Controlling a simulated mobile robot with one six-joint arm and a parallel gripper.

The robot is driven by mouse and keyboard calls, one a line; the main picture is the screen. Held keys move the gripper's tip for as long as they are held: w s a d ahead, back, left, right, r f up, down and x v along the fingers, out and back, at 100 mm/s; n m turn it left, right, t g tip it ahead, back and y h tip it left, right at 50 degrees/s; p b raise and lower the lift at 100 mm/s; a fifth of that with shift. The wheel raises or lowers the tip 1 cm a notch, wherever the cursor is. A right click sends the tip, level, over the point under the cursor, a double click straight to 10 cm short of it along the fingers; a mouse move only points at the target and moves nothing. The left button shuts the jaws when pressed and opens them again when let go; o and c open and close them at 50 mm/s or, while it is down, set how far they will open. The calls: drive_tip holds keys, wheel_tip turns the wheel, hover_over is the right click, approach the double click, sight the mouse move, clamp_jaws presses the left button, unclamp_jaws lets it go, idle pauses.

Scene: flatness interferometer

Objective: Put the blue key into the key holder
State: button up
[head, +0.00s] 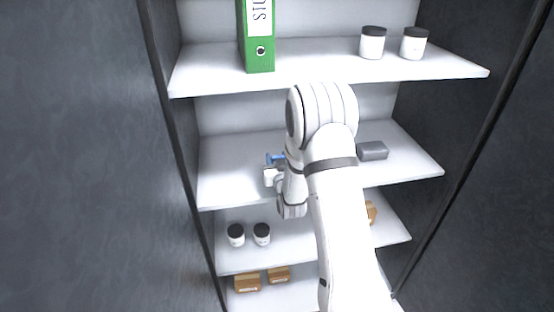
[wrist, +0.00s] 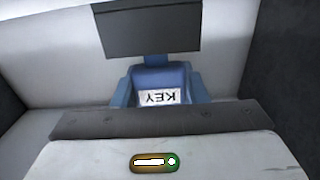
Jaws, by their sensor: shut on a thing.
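The blue key (wrist: 158,80) is in the middle of the wrist view, with a white label reading KEY upside down and a narrow blue neck above it. My gripper (wrist: 160,92) is shut on it, with a finger at each side. In the head view, a small piece of the blue key (head: 275,158) shows above my gripper (head: 271,172), over the left part of the middle shelf. A grey block (head: 372,150), perhaps the key holder, lies on that shelf to the right of my arm. A dark grey block (wrist: 152,30) shows beyond the key's neck; I cannot tell whether it is attached.
A green binder (head: 258,35) and two dark-lidded jars (head: 372,43) stand on the shelf above. Two more jars (head: 236,235) and brown boxes (head: 247,282) are on lower shelves. Dark cabinet walls stand at both sides. My arm hides part of the middle shelf.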

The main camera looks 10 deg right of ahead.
drive_tip(key=shift+f+b, duration=0.45)
drive_tip(key=shift+b, duration=0.05)
drive_tip(key=o, duration=1.2)
drive_tip(key=shift+c, duration=0.2)
drive_tip(key=s+b, duration=0.2)
drive_tip(key=s, duration=0.5)
drive_tip(key=shift+s, duration=0.35)
